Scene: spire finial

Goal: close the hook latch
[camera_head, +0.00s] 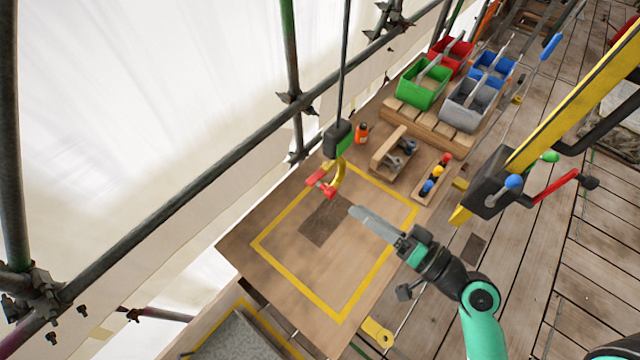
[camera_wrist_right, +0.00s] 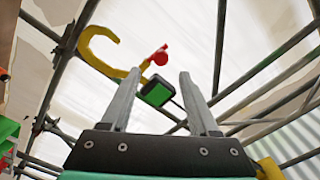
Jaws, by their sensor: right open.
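A yellow hook (camera_head: 341,174) hangs below a black and green block (camera_head: 338,139) on a cable, above the wooden table. A red latch (camera_head: 322,184) is at the hook. In the right wrist view, the hook (camera_wrist_right: 97,50) curves to the left and the red latch (camera_wrist_right: 160,57) sticks out from its shank, away from the hook's tip. My right gripper (camera_head: 355,211) is in front of the hook and to its lower right, apart from it. In the right wrist view its fingers (camera_wrist_right: 160,76) are spread and empty, with the block between them in the picture. My left gripper is out of view.
The table bears a yellow-outlined square (camera_head: 289,269). Behind are an orange bottle (camera_head: 362,131), a wooden tray of metal parts (camera_head: 391,162), a rack with coloured balls (camera_head: 431,183) and several bins such as the green one (camera_head: 421,91). Scaffold pipes (camera_head: 215,168) run along the left.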

